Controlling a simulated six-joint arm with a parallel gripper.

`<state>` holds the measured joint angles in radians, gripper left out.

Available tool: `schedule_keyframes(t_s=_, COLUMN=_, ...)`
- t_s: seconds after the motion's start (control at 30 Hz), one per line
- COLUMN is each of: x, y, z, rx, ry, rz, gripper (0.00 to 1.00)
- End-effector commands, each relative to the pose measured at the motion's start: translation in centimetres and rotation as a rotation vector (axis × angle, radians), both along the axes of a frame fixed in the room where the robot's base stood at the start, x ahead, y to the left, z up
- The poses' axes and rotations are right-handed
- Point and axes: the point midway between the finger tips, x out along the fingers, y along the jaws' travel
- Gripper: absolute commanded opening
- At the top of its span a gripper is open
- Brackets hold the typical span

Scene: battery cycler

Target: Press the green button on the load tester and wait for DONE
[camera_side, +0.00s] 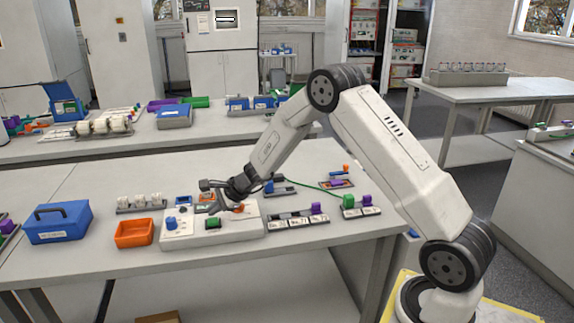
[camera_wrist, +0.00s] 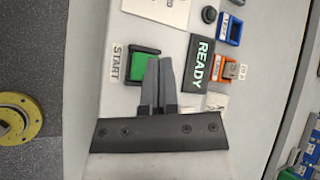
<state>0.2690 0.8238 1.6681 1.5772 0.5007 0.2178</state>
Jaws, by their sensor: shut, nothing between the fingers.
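The load tester (camera_side: 250,223) is a white box on the front bench in the side view. Its green button (camera_wrist: 143,66), in a black frame, lies beside a START label (camera_wrist: 117,63) in the wrist view. The button also shows on the tester's front part in the side view (camera_side: 213,223). A dark display (camera_wrist: 201,64) on the tester reads READY. My gripper (camera_wrist: 159,62) is shut and empty. In the wrist view its fingertips appear right beside the button, over the panel between button and display. I cannot tell whether they touch anything.
An orange bin (camera_side: 134,234) and a blue toolbox (camera_side: 58,222) stand left of the tester. A rack with a purple block (camera_side: 316,209) and a green block (camera_side: 349,201) stand to its right. A green cable (camera_side: 310,187) runs behind. The bench's front left is clear.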

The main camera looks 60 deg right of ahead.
Motion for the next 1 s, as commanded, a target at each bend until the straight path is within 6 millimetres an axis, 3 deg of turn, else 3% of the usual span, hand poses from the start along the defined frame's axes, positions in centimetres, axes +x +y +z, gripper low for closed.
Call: schedule_keyframes(t_s=1.0, x=0.0, y=0.0, z=-0.86, rx=0.0, ry=0.0, rz=0.0, gripper=0.0)
